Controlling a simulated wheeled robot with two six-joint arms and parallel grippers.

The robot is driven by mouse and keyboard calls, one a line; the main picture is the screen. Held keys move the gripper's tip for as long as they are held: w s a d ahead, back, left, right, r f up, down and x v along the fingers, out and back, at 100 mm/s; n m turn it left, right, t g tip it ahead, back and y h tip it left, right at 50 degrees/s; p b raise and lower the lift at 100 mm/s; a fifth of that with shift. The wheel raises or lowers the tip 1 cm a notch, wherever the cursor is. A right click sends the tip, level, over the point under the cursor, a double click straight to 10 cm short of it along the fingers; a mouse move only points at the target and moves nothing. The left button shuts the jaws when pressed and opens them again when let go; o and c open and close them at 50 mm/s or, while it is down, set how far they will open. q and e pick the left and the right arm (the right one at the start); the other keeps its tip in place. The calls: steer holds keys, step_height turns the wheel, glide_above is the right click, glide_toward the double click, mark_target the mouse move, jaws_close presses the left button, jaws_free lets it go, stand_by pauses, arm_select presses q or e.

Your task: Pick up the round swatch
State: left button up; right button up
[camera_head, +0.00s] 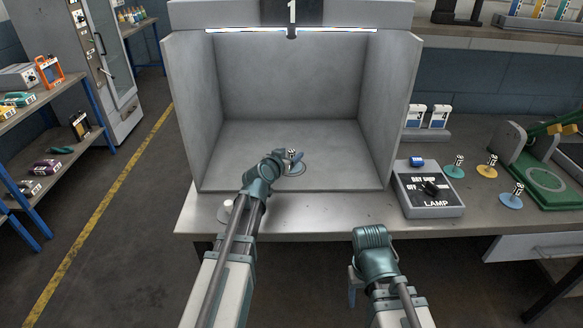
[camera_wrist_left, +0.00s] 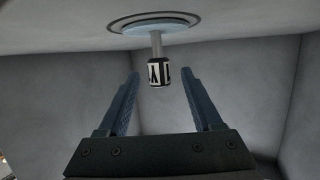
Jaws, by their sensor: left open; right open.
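The round swatch is a pale blue disc (camera_wrist_left: 155,27) with a grey stem and a black-and-white marked knob (camera_wrist_left: 158,72). It sits inside a dark ring on the floor of the grey booth; its knob (camera_head: 292,153) also shows in the head view, with the disc partly hidden by my gripper. My left gripper (camera_wrist_left: 160,78) is open, its two blue fingers on either side of the knob's line with clear gaps. It is empty. My right gripper (camera_head: 353,288) hangs in front of the bench edge, with nothing seen in it.
Booth walls (camera_head: 180,115) stand left and right of my left arm. A lamp switch box (camera_head: 428,190) is right of the booth. Teal (camera_head: 454,171), yellow (camera_head: 487,171) and blue (camera_head: 511,200) knobbed discs lie beyond it. A white-knobbed piece (camera_head: 228,207) stands at the bench's front left.

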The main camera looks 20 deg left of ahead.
arm_select(q)
steer(key=shift+x, duration=0.95)
steer(key=shift+s, duration=0.1)
jaws_close()
steer(key=shift+r, duration=0.1)
